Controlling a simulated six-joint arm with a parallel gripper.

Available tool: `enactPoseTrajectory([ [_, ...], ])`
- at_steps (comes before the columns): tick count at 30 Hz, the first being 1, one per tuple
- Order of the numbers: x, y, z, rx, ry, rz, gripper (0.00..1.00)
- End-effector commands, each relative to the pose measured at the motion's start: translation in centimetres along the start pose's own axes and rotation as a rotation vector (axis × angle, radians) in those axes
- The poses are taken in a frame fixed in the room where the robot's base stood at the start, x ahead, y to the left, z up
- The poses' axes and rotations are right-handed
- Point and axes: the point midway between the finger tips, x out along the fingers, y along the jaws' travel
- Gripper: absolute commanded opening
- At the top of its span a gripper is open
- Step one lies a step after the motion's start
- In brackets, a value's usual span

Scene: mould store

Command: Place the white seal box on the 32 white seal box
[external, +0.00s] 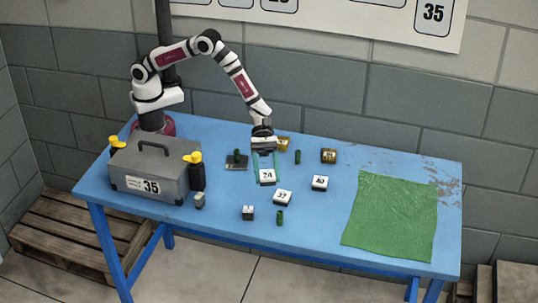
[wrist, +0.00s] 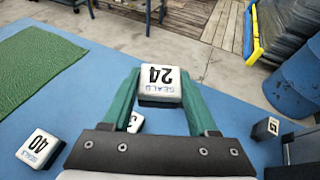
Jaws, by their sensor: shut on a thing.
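My gripper (external: 266,169) has green fingers shut on a white seal box marked 24 (external: 267,177). In the wrist view the held box (wrist: 160,82) sits upright between the fingertips, its label upside down. Its height above the table is hard to judge. A white box with a number starting with 3 (external: 283,197), probably 32, stands on the table just in front and to the right of the held box. In the wrist view that box (wrist: 136,122) is mostly hidden behind the held box and finger. No contact between the two boxes shows.
A white box marked 40 (external: 320,183) stands to the right. A small grey-sided box (external: 248,212) and a dark green cylinder (external: 280,218) stand near the front. A grey case marked 35 (external: 150,180) fills the left. A green cloth (external: 392,215) covers the right.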

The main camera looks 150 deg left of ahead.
Motion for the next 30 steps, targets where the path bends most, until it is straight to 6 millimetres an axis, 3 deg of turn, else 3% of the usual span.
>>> enactPoseTrajectory([
  [3, -0.2, 3.1, -2.3, 0.001, 0.000, 0.001, 0.05],
  [7, -0.2, 4.8, -3.5, 0.000, 0.000, -0.001, 0.05],
  [14, 1.3, 4.9, -7.0, 0.001, 0.001, -0.004, 0.05],
  [24, 1.4, 4.9, -7.5, 0.001, 0.000, -0.004, 0.05],
  [25, 1.4, 4.9, -7.5, 0.001, 0.000, -0.003, 0.61],
  [30, 1.4, 4.9, -7.4, 0.002, 0.000, -0.003, 0.89],
])
